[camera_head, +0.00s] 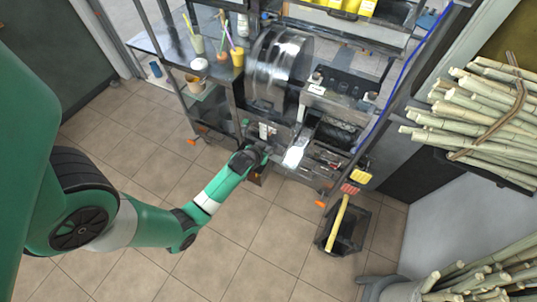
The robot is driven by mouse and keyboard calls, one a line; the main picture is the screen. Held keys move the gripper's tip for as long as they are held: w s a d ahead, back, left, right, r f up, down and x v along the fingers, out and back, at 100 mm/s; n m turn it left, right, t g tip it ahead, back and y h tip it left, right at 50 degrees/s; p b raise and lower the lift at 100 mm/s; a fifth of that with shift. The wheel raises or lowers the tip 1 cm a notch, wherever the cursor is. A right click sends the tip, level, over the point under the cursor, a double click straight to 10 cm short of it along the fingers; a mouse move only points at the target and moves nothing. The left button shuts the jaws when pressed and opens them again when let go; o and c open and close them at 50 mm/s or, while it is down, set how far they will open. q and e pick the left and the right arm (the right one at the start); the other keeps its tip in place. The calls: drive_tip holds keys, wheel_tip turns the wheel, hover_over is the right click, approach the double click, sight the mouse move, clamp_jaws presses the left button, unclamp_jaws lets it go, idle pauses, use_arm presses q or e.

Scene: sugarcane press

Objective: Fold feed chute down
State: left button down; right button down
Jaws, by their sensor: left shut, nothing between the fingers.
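The sugarcane press (279,72) stands at the top centre, with a large round metal drum. A bright, shiny metal plate, which looks like the feed chute (296,153), slopes at the front of the press, low and near its middle. My left arm comes in from the left, and my left gripper (264,152) is at the press front, just left of the plate. It is shut and holds nothing. It is small and dark here, so I cannot tell whether it touches the press or the plate. My right gripper is out of view.
A black bin (365,240) with a yellow-handled tool stands on the floor at right. Sugarcane bundles (487,112) fill the right side. A side table (172,47) with cups is left of the press. Tiled floor (270,245) in front is clear.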

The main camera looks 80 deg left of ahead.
use_arm(q)
wheel_tip(320, 180, down, 6)
drive_tip(key=w+a+b, duration=0.1)
drive_tip(key=a+b, duration=0.1)
drive_tip(key=shift+w+a+f, duration=0.15)
drive_tip(key=shift+w+f, duration=0.1)
drive_tip(key=shift+w, duration=0.1)
drive_tip(key=shift+f, duration=0.1)
